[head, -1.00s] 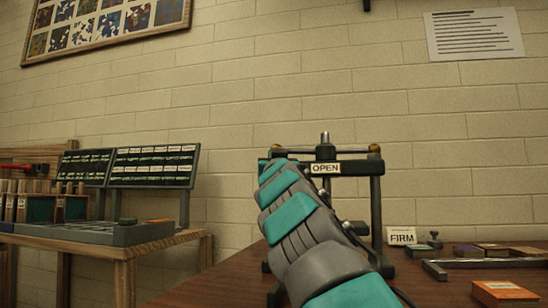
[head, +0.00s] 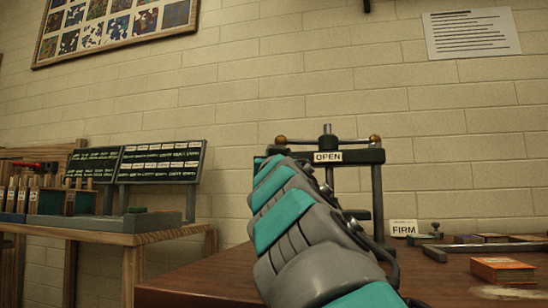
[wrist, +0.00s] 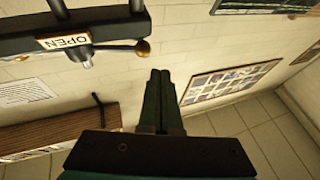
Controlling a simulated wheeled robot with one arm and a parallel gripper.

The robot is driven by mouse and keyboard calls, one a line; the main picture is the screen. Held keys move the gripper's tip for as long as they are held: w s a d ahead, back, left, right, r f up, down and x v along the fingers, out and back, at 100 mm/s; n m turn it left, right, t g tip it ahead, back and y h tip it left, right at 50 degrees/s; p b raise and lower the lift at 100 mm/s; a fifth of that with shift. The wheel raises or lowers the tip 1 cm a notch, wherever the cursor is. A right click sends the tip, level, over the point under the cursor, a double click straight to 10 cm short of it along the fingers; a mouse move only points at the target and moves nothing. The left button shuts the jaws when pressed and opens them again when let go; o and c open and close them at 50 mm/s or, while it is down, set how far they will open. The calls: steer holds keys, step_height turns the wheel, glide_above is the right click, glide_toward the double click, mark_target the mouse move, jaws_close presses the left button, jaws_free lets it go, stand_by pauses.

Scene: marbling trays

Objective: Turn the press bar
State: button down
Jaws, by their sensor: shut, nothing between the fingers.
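The press (head: 375,200) is a dark frame on the brown table with an "OPEN" label (head: 327,157) on its crossbeam. Its press bar (head: 350,140) is a thin bar with brass balls at both ends, crossing the upright screw (head: 327,129) above the beam. It lies roughly level across the head view. My arm covers the press's left side and hides my gripper there. In the wrist view my gripper (wrist: 160,74) is shut and empty. Its tips appear close beside one brass ball (wrist: 142,47) of the bar; I cannot tell whether they touch.
A "FIRM" card (head: 403,228), a metal bar-like frame (head: 470,249) and an orange box (head: 502,269) lie on the table (head: 210,276) right of the press. A wooden bench (head: 130,240) with racks stands at left. A pale block wall (head: 300,80) is behind.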

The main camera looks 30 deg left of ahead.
steer(key=shift+a+v, duration=0.15)
steer(key=shift+v, duration=0.9)
steer(key=shift+a+v, duration=0.15)
steer(key=shift+v, duration=0.85)
steer(key=shift+s, duration=0.2)
